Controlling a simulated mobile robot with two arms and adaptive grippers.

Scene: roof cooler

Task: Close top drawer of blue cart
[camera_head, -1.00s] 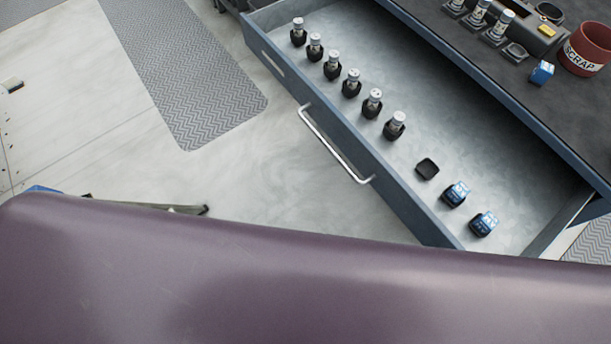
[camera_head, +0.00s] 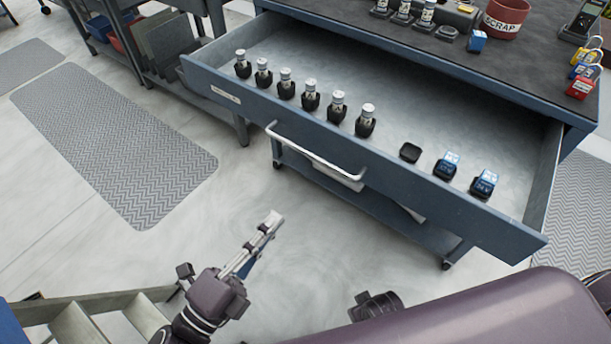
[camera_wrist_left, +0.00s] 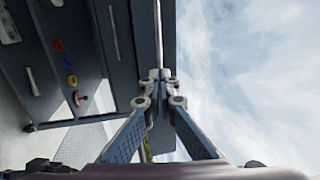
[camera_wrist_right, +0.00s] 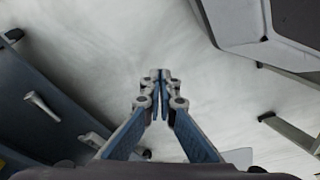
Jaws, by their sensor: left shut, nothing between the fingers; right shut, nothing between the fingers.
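The blue cart's top drawer (camera_head: 400,172) stands pulled far out in the head view, with a pale bar handle (camera_head: 315,152) on its front. Several bottles in black holders, an empty black holder (camera_head: 410,152) and two small blue boxes (camera_head: 464,170) stand in it. My left gripper (camera_head: 273,220) is shut and empty, in front of and below the handle, apart from it in the picture. It also shows shut in the left wrist view (camera_wrist_left: 160,76). My right gripper (camera_wrist_right: 158,76) is shut and empty above pale floor in the right wrist view; its fingertips are not seen in the head view.
The dark cart top (camera_head: 540,62) holds a red scrap cup (camera_head: 506,18), a blue box (camera_head: 477,41) and padlocks (camera_head: 580,78). A shelf unit (camera_head: 165,60) stands at the back left. Steps (camera_head: 75,325) stand at the lower left. The floor before the drawer is open.

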